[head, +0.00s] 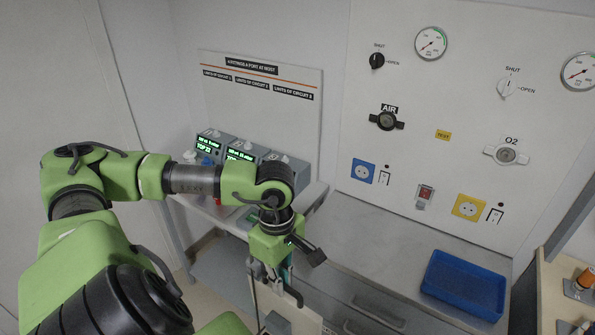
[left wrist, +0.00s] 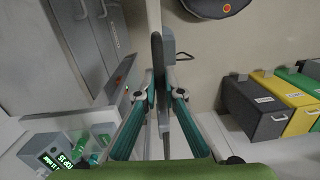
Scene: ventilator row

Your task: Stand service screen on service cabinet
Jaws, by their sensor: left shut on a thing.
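My left gripper (head: 276,288) points down in front of the counter, low in the middle of the head view. My right gripper is out of view.
The grey counter (head: 385,245) is mostly clear, with a blue tray (head: 463,285) at its right. Several ventilator units with lit displays (head: 208,147) stand behind my left arm. Grey, yellow and green bins (left wrist: 285,95) show in the left wrist view.

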